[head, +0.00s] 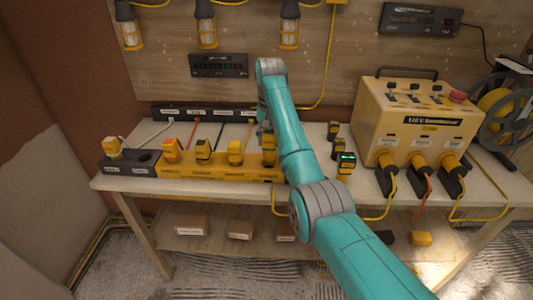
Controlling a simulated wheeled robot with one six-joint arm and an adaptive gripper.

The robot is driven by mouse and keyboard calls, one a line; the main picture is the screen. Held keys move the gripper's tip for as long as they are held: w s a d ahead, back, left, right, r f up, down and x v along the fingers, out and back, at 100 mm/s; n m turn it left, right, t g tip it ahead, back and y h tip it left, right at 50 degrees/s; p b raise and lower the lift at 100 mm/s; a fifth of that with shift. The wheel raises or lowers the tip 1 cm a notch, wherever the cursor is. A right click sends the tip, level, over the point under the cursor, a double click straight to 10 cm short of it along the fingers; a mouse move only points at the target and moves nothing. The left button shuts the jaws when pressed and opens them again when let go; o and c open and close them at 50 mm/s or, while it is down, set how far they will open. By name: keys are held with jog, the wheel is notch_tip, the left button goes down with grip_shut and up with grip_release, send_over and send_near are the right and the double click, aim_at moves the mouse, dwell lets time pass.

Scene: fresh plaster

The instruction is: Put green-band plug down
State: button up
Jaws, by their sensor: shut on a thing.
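My gripper (266,132) is at the back middle of the bench, partly hidden by my own arm. It is shut on a yellow plug (268,152), at the right part of the long yellow power strip (203,169). The colour of its band is not clear, and I cannot tell whether it is seated in the strip or just above it. Other plugs stand along the strip: one with an orange part (171,150), a dark one (203,150) and a yellow one (235,152). A small black and yellow piece with a bright green top (345,161) stands right of my arm.
Two more small dark and yellow pieces (334,130) stand behind the green-topped one. A yellow power box (418,120) with cables fills the right of the bench. A dark block with a plug (114,147) is at the left end.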

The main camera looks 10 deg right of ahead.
aim_at(269, 151)
jog(key=shift+f, duration=2.6)
jog(key=shift+f, duration=0.1)
jog(key=o, duration=1.2)
jog(key=shift+o, duration=0.2)
notch_tip(269, 151, up, 12)
jog(key=shift+r, duration=0.1)
